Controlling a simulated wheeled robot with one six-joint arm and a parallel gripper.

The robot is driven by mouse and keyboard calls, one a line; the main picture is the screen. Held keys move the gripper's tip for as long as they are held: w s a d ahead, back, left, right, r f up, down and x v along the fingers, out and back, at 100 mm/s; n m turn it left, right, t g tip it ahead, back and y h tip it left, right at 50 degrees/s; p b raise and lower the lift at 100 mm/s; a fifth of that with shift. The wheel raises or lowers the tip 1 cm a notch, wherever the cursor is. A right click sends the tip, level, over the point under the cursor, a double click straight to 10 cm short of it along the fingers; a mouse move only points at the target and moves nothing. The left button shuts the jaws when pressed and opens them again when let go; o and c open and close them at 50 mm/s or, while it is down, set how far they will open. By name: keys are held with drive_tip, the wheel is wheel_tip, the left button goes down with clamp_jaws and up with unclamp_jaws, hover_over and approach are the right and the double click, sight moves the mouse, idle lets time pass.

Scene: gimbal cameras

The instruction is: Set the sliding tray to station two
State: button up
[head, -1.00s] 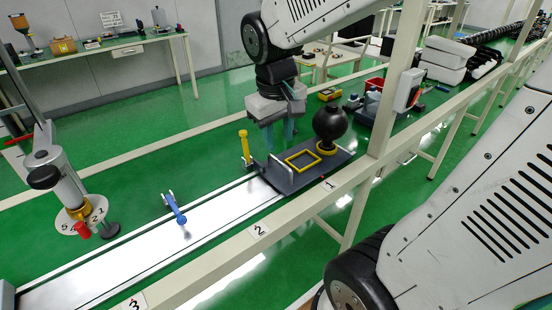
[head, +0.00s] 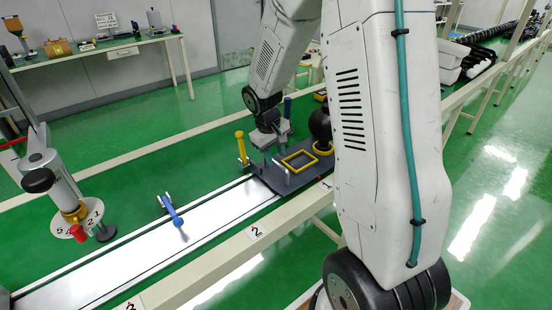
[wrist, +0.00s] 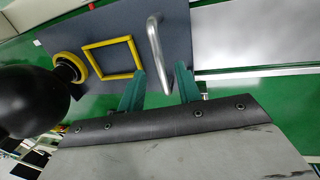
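The sliding tray (head: 262,187) is a dark grey plate with a yellow square frame, a black ball on a yellow ring and a metal bar handle. It sits at the right part of the rail, beside the label 1. In the wrist view, the tray (wrist: 110,28) fills the upper left, and its handle (wrist: 155,45) stands upright near its edge. My gripper (wrist: 160,78) is open, its two teal fingers apart on either side of the handle's near end. Whether they touch it I cannot tell. In the head view, my gripper (head: 273,155) is low over the handle end.
The bare pale rail (head: 130,255) runs left from the tray past label 2 (head: 257,232) and label 3. A blue lever (head: 173,210) lies over the rail. A yellow post (head: 241,147) stands beside the tray. The black ball (wrist: 30,98) is close left of my gripper.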

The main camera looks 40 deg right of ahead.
drive_tip(key=shift+d+f, duration=0.2)
drive_tip(key=shift+f, duration=0.9)
drive_tip(key=shift+c, duration=0.3)
clamp_jaws()
drive_tip(key=shift+a, duration=0.15)
